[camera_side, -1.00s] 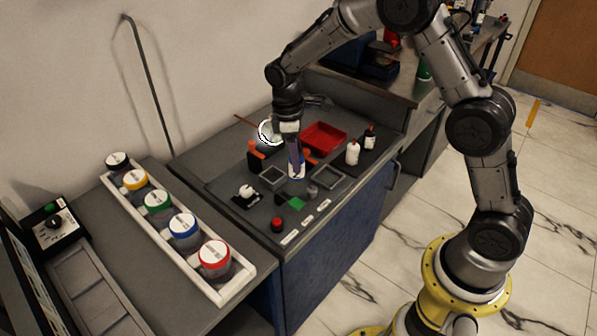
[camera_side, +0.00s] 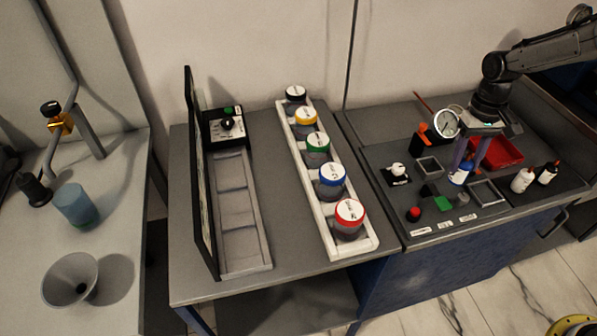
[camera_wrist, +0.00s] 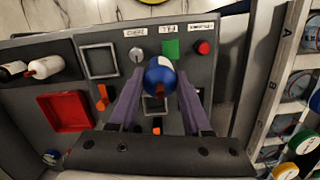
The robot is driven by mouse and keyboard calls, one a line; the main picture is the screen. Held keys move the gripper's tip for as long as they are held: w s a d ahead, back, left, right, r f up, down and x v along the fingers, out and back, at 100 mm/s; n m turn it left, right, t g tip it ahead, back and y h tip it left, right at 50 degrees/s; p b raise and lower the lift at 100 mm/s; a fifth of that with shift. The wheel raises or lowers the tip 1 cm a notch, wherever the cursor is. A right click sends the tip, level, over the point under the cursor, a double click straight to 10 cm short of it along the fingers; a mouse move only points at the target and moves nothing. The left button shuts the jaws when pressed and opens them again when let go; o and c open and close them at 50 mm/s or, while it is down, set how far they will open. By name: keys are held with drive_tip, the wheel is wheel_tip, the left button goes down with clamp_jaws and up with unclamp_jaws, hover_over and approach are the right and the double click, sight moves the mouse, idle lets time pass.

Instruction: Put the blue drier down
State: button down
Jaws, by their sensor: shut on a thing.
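The blue drier (camera_side: 460,174) is a small blue and white container. It also shows end-on, as a round blue and white shape, in the wrist view (camera_wrist: 160,77). My gripper (camera_side: 468,164) is shut on it, with a purple finger on each side, as the wrist view (camera_wrist: 160,82) also shows. The drier is low over the dark panel (camera_side: 390,207), between two square grey frames, one at the left (camera_side: 428,166) and one at the right (camera_side: 487,192). I cannot tell whether its bottom touches the panel.
A green square (camera_side: 445,202), a grey knob (camera_side: 463,199) and a red button (camera_side: 414,214) lie in front. A round gauge (camera_side: 446,123) and red tray (camera_side: 505,152) are behind. Two small bottles (camera_side: 523,180) stand right. A white rack (camera_side: 368,246) of colour-lidded jars is left.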

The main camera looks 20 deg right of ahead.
drive_tip(key=m, duration=0.3)
drive_tip(key=shift+w+a+r+m+y, duration=0.2)
drive_tip(key=shift+r+m+y, duration=0.1)
drive_tip(key=shift+m, duration=0.1)
drive_tip(key=s+a+r+m, duration=0.1)
drive_tip(key=a+r+m, duration=0.25)
drive_tip(key=a, duration=0.55)
drive_tip(key=s+a+r+m+t, duration=0.15)
drive_tip(key=a+m, duration=0.35)
drive_tip(key=a, duration=0.5)
drive_tip(key=s+a+r+m, duration=0.1)
drive_tip(key=a+r+m, duration=0.25)
drive_tip(key=a, duration=0.55)
drive_tip(key=shift+y, duration=0.3)
drive_tip(key=shift+w+a+f, duration=1.35)
drive_tip(key=shift+w+f, duration=0.55)
drive_tip(key=shift+f, duration=0.35)
drive_tip(key=shift+w+a+f, duration=1.35)
drive_tip(key=shift+w+f, duration=0.55)
drive_tip(key=shift+f, duration=0.35)
drive_tip(key=shift+w+a+f, duration=1.35)
drive_tip(key=shift+w+f, duration=0.55)
drive_tip(key=shift+f, duration=0.35)
drive_tip(key=shift+f, duration=0.1)
